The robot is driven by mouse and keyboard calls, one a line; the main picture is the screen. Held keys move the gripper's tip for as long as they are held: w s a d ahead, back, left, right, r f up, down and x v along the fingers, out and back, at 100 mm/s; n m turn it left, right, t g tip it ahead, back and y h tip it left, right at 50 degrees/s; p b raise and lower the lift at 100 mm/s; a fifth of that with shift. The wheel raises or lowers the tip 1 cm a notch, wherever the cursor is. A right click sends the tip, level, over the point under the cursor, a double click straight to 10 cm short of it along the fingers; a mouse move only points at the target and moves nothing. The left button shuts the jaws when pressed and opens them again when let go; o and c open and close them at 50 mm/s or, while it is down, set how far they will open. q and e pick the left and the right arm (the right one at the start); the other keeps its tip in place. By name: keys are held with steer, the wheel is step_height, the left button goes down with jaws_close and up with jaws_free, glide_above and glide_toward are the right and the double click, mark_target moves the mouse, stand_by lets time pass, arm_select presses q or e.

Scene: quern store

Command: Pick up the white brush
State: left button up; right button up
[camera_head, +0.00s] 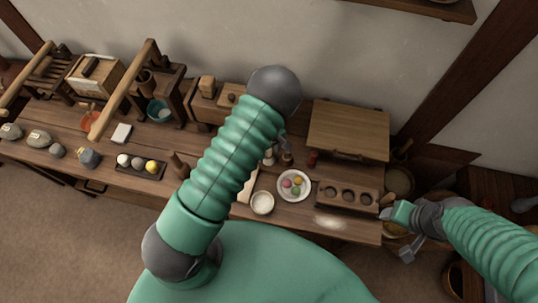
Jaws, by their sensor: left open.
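I cannot make out the white brush for sure. A pale, flat, long thing (249,186) lies on the bench, partly hidden behind my left arm, and I cannot tell what it is.
A dark tray of balls (140,167) and several stones (39,139) are on the left.

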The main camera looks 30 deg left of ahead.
arm_select(q)
steer(key=shift+a, duration=0.2)
steer(key=c, duration=0.4)
steer(key=shift+c, duration=1.2)
steer(key=shift+d+r, duration=0.1)
steer(key=shift+d, duration=0.3)
jaws_close()
arm_select(e)
steer(key=shift+d, duration=0.15)
arm_select(q)
steer(key=shift+a, duration=0.1)
